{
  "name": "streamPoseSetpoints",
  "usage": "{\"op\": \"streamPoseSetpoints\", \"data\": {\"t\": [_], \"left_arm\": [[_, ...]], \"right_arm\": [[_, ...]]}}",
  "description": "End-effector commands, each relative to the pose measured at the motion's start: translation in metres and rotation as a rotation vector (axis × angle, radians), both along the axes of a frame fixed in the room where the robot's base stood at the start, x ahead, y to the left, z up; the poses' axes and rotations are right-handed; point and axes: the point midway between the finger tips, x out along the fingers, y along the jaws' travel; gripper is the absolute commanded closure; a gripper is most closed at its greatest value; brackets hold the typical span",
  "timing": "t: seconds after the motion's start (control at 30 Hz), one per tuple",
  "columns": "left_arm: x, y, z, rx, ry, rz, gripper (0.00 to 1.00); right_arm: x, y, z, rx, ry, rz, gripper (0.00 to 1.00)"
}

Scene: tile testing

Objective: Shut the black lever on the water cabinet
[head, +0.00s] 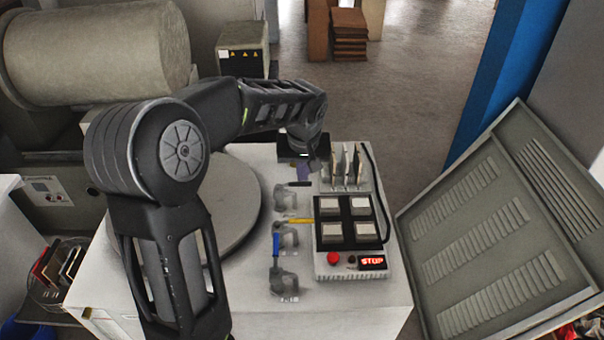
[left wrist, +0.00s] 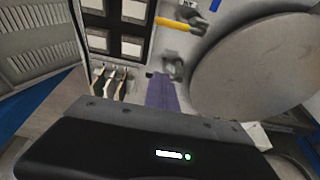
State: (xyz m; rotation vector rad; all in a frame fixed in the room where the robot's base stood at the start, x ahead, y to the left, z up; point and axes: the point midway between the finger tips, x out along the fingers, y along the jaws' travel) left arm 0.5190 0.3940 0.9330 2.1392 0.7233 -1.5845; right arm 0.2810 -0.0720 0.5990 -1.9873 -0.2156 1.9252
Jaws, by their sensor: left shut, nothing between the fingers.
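The water cabinet (head: 345,310) is a white box with a row of three grey valves on top. The black lever (head: 299,184) is on the farthest valve (head: 285,197) and points to the right in the head view. My left gripper (head: 303,179) reaches over the cabinet from the far side of the row, with its purple fingers pointing down close to the black lever. The fingers (left wrist: 160,78) are shut and empty beside the valve (left wrist: 173,68) in the left wrist view. I cannot tell whether they touch the lever. My right gripper is not in view.
The yellow lever (head: 301,220) points right and the blue lever (head: 276,244) stands along the row. A test panel (head: 322,264) with tiles, a red button and a STOP display is to their right. A tile rack (head: 345,188) stands close beside my gripper. A round disc (head: 238,200) is left.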

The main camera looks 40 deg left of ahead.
Motion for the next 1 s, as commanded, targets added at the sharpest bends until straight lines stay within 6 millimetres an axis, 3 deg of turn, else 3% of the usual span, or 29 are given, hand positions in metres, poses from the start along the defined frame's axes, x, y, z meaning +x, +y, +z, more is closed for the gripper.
{"op": "streamPoseSetpoints", "data": {"t": [0.47,0.67,1.0], "left_arm": [[0.002,0.001,-0.008,0.000,0.002,-0.001,1.00],[0.007,0.006,-0.033,0.000,0.005,-0.001,1.00],[0.022,0.018,-0.098,-0.001,0.005,0.000,1.00]], "right_arm": [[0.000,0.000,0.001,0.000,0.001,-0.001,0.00],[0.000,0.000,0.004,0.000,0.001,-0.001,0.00],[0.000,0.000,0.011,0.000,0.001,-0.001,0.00]]}}
